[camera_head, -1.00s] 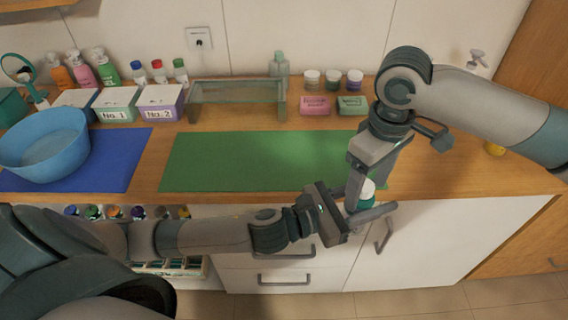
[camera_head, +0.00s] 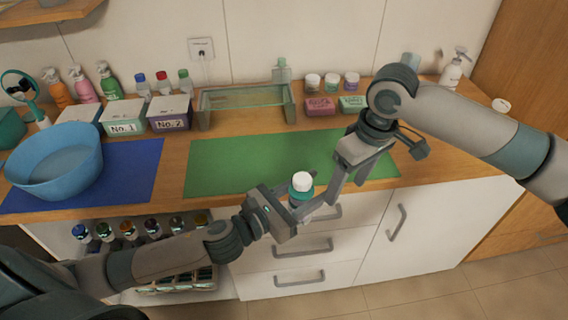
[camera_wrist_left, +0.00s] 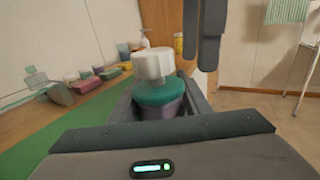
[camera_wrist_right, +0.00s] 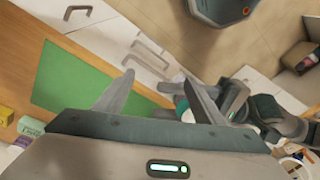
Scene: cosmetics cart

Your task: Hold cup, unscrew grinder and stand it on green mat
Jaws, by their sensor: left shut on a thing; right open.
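My left gripper (camera_head: 293,205) is shut on a small container with a dark purple body (camera_wrist_left: 168,109), held in front of the counter edge. It has a teal collar (camera_wrist_left: 160,92) and a white top (camera_wrist_left: 153,64), which also shows in the head view (camera_head: 302,181). The container looks roughly upright. My right gripper (camera_wrist_right: 158,92) is open and empty, close beside the container on its right in the head view. Its finger (camera_wrist_left: 206,38) shows in the left wrist view, apart from the white top. The green mat (camera_head: 240,160) lies bare on the counter behind.
A blue bowl (camera_head: 55,165) stands on a blue mat (camera_head: 135,180) at the left. Labelled boxes (camera_head: 168,112), a glass-topped stand (camera_head: 245,100), pink and green soap boxes (camera_head: 320,106) and small jars line the back. Bottles (camera_head: 130,229) sit in a rack below the counter.

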